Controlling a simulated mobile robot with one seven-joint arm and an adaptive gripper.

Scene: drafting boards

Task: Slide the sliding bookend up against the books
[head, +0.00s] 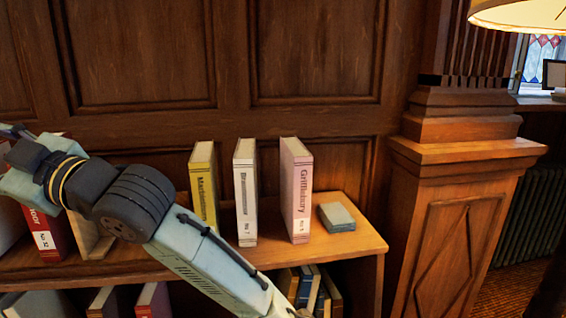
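A light wooden upright piece (99,246), which looks like the sliding bookend, stands on the shelf top at the left, partly hidden behind my arm. Close on its left is a red book (46,233) with a white label. To its right, three books stand upright with gaps between them: a yellow one (204,186), a white one (245,192) and a pink one (296,190). My arm crosses from the bottom middle to the left edge, in front of the shelf. My gripper does not show; the arm's far end runs to the left edge of the picture.
A small grey-blue block or book (336,217) lies flat right of the pink book. The wooden shelf top (355,248) ends just beyond it. More books (305,286) stand on the lower shelf. A panelled wall rises behind, and a wooden pillar (452,220) stands at right.

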